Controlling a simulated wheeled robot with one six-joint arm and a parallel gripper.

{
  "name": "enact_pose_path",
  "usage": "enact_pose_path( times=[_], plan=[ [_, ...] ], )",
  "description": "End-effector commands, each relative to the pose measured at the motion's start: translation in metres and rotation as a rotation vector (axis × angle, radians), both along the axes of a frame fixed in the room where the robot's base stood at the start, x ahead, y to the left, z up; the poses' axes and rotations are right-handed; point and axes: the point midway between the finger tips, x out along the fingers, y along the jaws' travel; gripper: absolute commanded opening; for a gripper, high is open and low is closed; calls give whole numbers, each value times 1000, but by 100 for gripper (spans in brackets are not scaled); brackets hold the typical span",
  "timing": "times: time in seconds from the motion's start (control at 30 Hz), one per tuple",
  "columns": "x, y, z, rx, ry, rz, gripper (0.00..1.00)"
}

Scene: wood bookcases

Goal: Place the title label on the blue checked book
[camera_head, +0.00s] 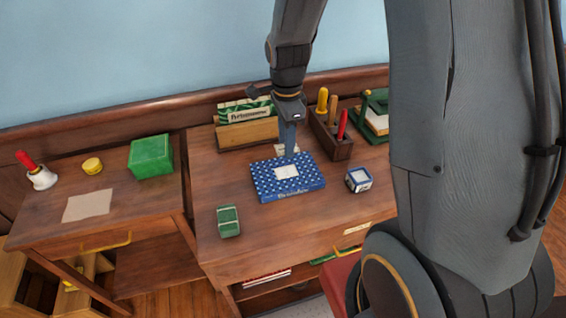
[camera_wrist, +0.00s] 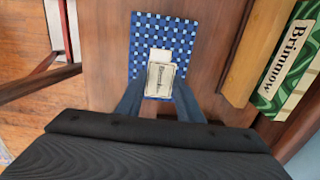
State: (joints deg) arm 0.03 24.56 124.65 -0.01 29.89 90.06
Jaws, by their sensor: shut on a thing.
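The blue checked book (camera_head: 265,187) lies flat on the desk, with a white blank patch (camera_head: 287,172) on its cover. In the wrist view the book (camera_wrist: 146,38) is below my gripper, and the patch (camera_wrist: 160,55) is partly covered. My gripper (camera_head: 289,150) points down over the book's far edge. In the wrist view my gripper (camera_wrist: 160,92) is shut on the cream title label (camera_wrist: 160,78), which has a border and dark lettering too small to read. The label overlaps the near part of the patch in that view. I cannot tell whether it touches the book.
A wooden card holder (camera_head: 247,134) stands behind the book. A tool box (camera_head: 330,140) with colored handles is at the back right. A blue and white cube (camera_head: 359,180) and a green block (camera_head: 228,221) sit nearby.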

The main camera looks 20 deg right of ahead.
Motion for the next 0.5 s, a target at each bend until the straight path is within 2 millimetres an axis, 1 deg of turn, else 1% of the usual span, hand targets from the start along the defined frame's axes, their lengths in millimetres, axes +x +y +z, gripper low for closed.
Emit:
enact_pose_path(
  times=[0.1, 0.23, 0.3, 0.5],
  plan=[
    [-3, -1, -19, 0, 8, -3, 13],
    [-2, -1, -38, 0, 5, -3, 13],
    [-2, -1, -45, 0, 4, -2, 13],
    [-1, -1, -57, 0, 4, 0, 13]
  ],
)
